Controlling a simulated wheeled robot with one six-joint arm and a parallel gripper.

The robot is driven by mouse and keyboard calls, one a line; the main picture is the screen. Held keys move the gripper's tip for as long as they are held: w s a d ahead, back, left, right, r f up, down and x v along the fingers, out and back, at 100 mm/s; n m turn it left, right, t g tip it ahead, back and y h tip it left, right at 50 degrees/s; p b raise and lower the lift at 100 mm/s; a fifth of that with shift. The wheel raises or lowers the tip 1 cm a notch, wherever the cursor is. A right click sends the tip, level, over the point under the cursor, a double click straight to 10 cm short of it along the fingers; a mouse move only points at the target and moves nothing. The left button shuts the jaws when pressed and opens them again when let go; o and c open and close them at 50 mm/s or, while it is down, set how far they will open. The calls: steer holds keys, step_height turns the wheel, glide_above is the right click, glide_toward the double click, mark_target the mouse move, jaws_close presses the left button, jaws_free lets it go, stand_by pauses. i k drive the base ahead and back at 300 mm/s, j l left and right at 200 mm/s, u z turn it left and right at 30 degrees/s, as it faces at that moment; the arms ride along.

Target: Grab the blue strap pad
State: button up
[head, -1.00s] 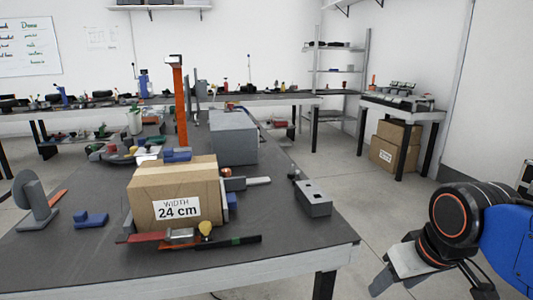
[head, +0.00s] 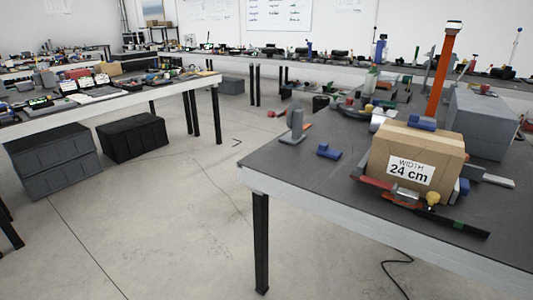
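Two small blue blocks show in the head view, and I cannot tell which is the strap pad. One notched blue piece (head: 328,151) lies on the dark table top (head: 300,172), left of the cardboard box (head: 388,150) marked "WIDTH 24 cm". The other blue piece (head: 422,123) appears on the box's top. More blue shows at the box's right side, partly hidden. My gripper is not in view.
A grey stand (head: 296,122) is behind the left blue piece. Red and black bar tools (head: 450,222) lie before the box; a grey case (head: 482,122) and orange post (head: 441,75) stand behind. Open floor (head: 180,220) separates this table from another (head: 120,98).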

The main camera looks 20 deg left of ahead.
mark_target(324, 150)
steer(key=u, duration=0.75)
steer(key=i+l, duration=0.05)
